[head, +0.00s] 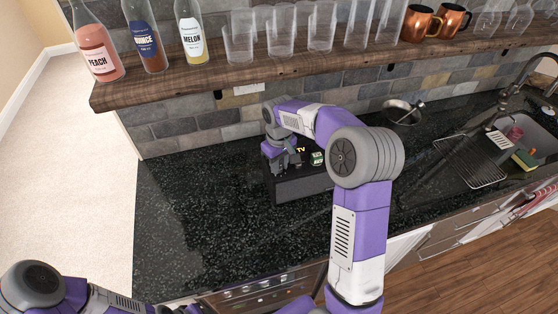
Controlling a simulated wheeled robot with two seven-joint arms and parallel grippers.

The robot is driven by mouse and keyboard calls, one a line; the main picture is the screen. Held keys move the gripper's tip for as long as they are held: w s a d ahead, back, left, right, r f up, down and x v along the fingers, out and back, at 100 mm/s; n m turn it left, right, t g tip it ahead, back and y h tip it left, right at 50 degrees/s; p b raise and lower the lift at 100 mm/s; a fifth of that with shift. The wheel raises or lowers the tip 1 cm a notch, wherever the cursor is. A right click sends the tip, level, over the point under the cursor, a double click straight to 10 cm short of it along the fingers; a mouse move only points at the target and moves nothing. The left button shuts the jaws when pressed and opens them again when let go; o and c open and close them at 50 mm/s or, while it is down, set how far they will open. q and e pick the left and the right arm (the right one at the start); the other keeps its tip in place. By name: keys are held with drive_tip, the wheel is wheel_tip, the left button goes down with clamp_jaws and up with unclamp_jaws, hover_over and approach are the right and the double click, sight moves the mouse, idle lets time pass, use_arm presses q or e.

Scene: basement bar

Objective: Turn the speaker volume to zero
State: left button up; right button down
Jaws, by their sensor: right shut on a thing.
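The speaker (302,186) is a dark box on the black speckled counter, near the middle of the head view. Small labels, one reading "TV", show on its top. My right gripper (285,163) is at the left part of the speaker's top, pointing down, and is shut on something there. The gripped part is hidden by the fingers; it appears to be a knob of the speaker, but its setting cannot be read. My left arm shows at the lower left, and its gripper is out of the picture.
A wooden shelf (200,77) with bottles, clear glasses and copper mugs runs above the counter. A metal bowl (402,112), a wire rack (470,163) and a sink lie to the right. The counter (190,215) left of the speaker is clear.

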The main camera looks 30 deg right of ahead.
drive_tip(key=n+p, duration=0.1)
drive_tip(key=n, duration=0.2)
drive_tip(key=shift+r+n, duration=0.15)
drive_tip(key=shift+n, duration=0.25)
drive_tip(key=n+p, duration=0.1)
drive_tip(key=n, duration=0.2)
drive_tip(key=shift+n+p, duration=0.3)
drive_tip(key=n+p, duration=0.2)
drive_tip(key=n, duration=0.3)
drive_tip(key=shift+n, duration=0.7)
drive_tip(key=c, duration=0.9)
unclamp_jaws()
wheel_tip(320, 180, up, 7)
drive_tip(key=shift+r, duration=0.2)
